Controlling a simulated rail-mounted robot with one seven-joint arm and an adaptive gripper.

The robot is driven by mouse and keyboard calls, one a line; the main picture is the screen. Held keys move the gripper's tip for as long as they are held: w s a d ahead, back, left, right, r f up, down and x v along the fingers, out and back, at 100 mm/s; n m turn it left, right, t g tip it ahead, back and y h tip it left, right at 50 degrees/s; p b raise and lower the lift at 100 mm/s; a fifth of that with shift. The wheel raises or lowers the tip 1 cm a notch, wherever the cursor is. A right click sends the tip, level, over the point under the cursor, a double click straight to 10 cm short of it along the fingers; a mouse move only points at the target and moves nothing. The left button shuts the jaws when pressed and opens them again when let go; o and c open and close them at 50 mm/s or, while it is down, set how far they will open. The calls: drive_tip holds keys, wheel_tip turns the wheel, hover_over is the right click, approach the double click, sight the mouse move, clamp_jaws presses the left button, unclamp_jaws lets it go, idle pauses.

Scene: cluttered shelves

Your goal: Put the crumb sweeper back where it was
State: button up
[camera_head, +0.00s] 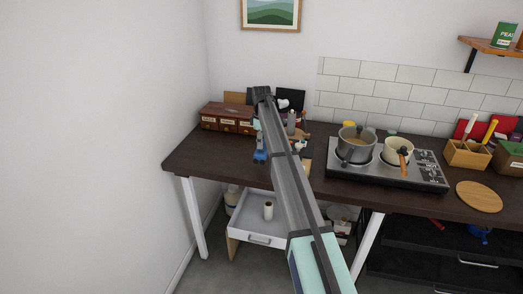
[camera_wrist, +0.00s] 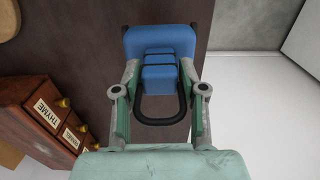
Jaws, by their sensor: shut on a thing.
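The crumb sweeper (camera_wrist: 160,42) is a blue block with dark bands and a black loop handle. In the wrist view my gripper (camera_wrist: 159,75) is shut on it, one finger on each side, with the handle loop between the fingers. In the head view the blue sweeper (camera_head: 260,156) shows small beside my arm, near the front left of the dark table (camera_head: 225,148). My arm hides much of the area around it. I cannot tell from these views whether the sweeper touches the table.
A spice drawer box (camera_head: 226,118) stands at the table's back left. A hob (camera_head: 400,178) with two pots is on the right. An open white drawer (camera_head: 262,240) below the tabletop holds a pale cylinder (camera_head: 268,210). The table's front left is bare.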

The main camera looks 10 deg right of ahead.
sight(261, 152)
drive_tip(key=shift+f+p, duration=0.65)
drive_tip(key=shift+f, duration=2.25)
drive_tip(key=o, duration=1.2)
drive_tip(key=shift+f, duration=0.1)
wheel_tip(261, 152, up, 12)
drive_tip(key=b, duration=0.3)
